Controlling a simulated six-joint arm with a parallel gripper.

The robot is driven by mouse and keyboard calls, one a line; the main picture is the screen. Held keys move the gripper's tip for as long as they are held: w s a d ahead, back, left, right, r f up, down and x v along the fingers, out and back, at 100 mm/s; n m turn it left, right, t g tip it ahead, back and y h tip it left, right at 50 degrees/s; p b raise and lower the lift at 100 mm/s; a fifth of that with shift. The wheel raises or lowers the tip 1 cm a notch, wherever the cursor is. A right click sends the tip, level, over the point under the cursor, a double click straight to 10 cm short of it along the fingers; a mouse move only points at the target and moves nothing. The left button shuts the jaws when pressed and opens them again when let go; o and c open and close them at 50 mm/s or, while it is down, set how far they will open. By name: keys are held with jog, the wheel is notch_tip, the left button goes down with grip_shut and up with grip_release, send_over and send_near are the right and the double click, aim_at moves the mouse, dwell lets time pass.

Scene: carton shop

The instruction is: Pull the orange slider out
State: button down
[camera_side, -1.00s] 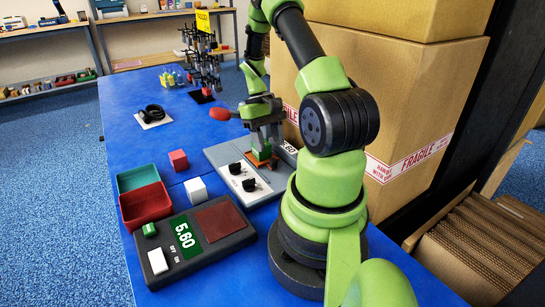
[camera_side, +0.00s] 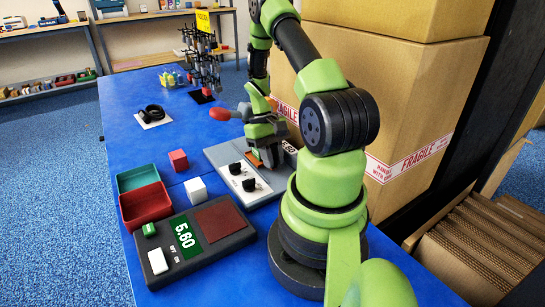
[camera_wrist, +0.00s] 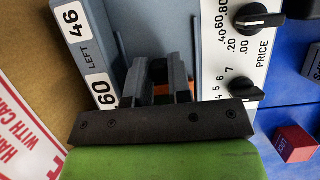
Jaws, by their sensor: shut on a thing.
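The orange slider (camera_side: 252,155) is mostly hidden by my gripper in the side view. A little orange (camera_wrist: 161,90) shows between the fingers in the wrist view. It belongs to a grey control panel (camera_side: 222,150) with a white plate and two black knobs. My gripper (camera_side: 268,157) is tilted and low over the panel's back half, with its fingers shut on the slider. In the wrist view my gripper (camera_wrist: 159,72) points at the grey face beside the labels "60", "46" and "LEFT".
Left of the panel are a red bin (camera_side: 146,204), a green bin (camera_side: 138,177), a red cube (camera_side: 178,160) and a white cube (camera_side: 196,190). Large cartons (camera_side: 400,90) stand close behind my arm.

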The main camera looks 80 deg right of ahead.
aim_at(284, 179)
jog(key=shift+s+a, duration=1.4)
jog(key=c, duration=1)
grip_release()
jog(key=shift+c, duration=0.2)
jog(key=v, duration=1)
